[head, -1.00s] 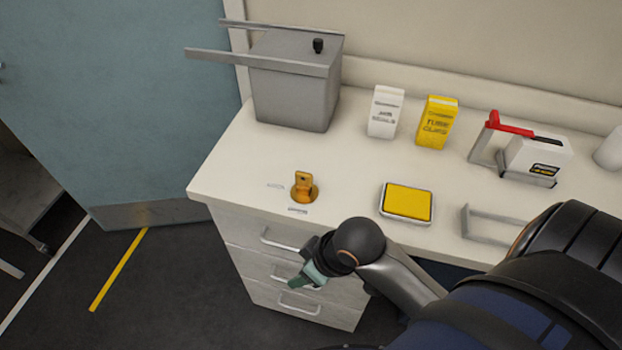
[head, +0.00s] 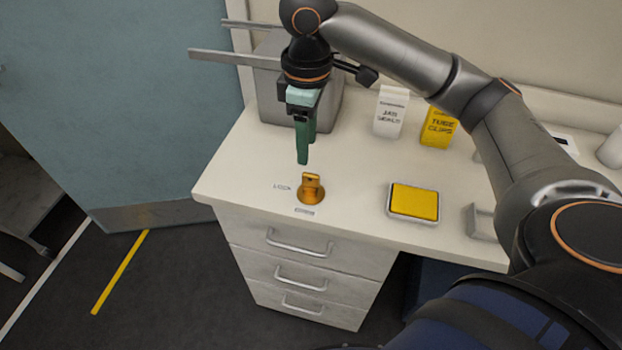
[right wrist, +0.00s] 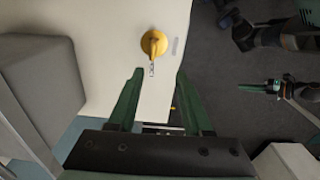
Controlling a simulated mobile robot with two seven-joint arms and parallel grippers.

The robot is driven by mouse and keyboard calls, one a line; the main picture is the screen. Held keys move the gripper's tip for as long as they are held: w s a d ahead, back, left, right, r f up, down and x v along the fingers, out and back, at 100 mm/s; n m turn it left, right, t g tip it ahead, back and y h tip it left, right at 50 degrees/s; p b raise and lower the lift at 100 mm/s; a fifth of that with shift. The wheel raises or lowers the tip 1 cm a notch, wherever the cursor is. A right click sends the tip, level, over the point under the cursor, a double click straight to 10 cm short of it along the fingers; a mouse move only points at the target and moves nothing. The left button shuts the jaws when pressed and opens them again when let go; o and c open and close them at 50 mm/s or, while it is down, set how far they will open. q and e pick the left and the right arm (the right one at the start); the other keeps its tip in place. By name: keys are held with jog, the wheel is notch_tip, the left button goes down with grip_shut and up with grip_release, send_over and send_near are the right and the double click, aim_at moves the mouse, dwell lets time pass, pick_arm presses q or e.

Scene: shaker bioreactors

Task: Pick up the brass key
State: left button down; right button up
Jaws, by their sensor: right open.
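The brass key (head: 311,186) stands upright in a round brass base on the white counter, near its front left corner. In the right wrist view the key (right wrist: 154,42) shows ahead of the fingertips, roughly midway between them. My right gripper (head: 304,150) is open and empty, pointing down above the counter, a little behind and above the key. Its two green fingers also show apart in the right wrist view (right wrist: 159,76). My left gripper (right wrist: 272,87) seems to show small at the right of the right wrist view, well away from the key; its jaws are too small to judge.
A grey box (head: 330,110) stands behind my right gripper. A white carton (head: 391,112) and a yellow carton (head: 438,127) stand at the back. A tray with a yellow pad (head: 414,202) lies right of the key. Small printed marks lie beside the key; the counter around it is clear.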

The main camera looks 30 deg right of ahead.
jog(key=d+r, duration=0.1)
jog(key=r, duration=0.1)
jog(key=b, duration=0.2)
send_over(311, 174)
jog(key=f, duration=0.6)
jog(key=shift+s+f, duration=0.35)
jog(key=shift+s, duration=0.05)
jog(key=shift+w+f, duration=0.2)
jog(key=shift+f, duration=1.3)
jog(key=shift+w+f, duration=0.15)
jog(key=shift+f, duration=1.3)
jog(key=shift+c, duration=0.2)
grip_shut()
